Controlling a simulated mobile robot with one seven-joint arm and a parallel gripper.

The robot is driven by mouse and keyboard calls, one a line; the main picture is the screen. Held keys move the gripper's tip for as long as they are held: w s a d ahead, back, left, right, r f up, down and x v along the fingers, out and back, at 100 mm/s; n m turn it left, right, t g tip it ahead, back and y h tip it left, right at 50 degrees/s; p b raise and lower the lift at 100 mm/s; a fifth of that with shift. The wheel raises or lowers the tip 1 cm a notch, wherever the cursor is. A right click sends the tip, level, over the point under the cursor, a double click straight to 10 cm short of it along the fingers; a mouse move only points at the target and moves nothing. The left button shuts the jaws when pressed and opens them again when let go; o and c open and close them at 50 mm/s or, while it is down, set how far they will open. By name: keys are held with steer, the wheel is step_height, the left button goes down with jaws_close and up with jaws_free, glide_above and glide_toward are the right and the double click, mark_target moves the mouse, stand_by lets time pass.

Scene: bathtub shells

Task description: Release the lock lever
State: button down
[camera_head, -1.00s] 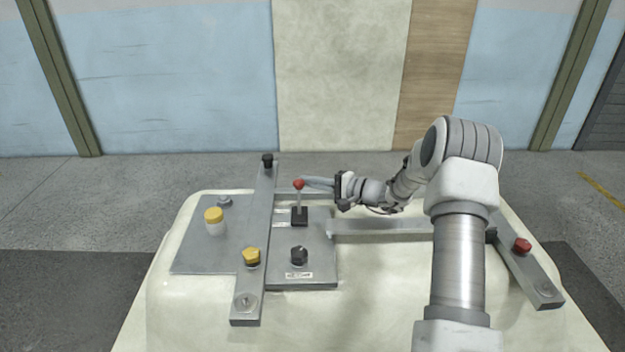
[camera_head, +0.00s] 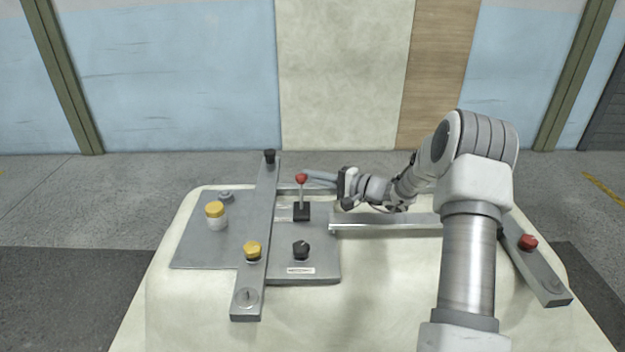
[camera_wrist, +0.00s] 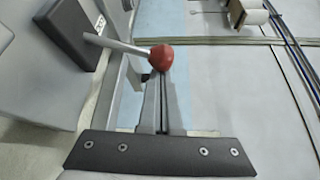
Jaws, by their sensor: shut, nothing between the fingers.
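The lock lever is a thin metal rod with a red ball knob (camera_head: 301,179) on a black base (camera_head: 301,213), fixed to a grey metal plate on the tub shell. In the camera_head view the rod stands nearly upright. My gripper (camera_head: 308,176) comes from the right, shut and empty, with its fingertips at the red knob. In the camera_wrist view the red knob (camera_wrist: 161,57) lies right at the far end of my shut fingers (camera_wrist: 158,75). Whether they touch it or stand just short of it I cannot tell.
A yellow-capped white jar-like part (camera_head: 215,215), a yellow knob (camera_head: 253,250) and a black knob (camera_head: 301,250) sit left of and in front of the lever. A red knob (camera_head: 528,242) is on the right bar. A long metal bar (camera_head: 262,215) runs left of the lever.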

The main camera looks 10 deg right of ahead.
mark_target(303, 178)
steer(key=shift+s+b, duration=0.2)
steer(key=shift+b, duration=0.4)
steer(key=s+n+t+b, duration=0.1)
steer(key=b, duration=0.2)
steer(key=shift+s+a+n+y+b, duration=0.15)
steer(key=shift+n+y+b, duration=0.15)
steer(key=shift+n+y, duration=0.1)
steer(key=b, duration=0.1)
steer(key=s, duration=0.1)
steer(key=s+b, duration=0.1)
steer(key=shift+a+r+b, duration=0.25)
steer(key=shift+r+b, duration=0.05)
steer(key=shift+r, duration=0.1)
steer(key=shift+s+a+b, duration=0.15)
steer(key=shift+s+b, duration=0.7)
steer(key=shift+s+a+b, duration=0.15)
steer(key=shift+s+b, duration=0.7)
steer(key=shift+s, duration=0.1)
steer(key=p+v, duration=0.3)
steer(key=v, duration=1.4)
steer(key=shift+d+r, duration=0.15)
steer(key=shift+s, duration=0.15)
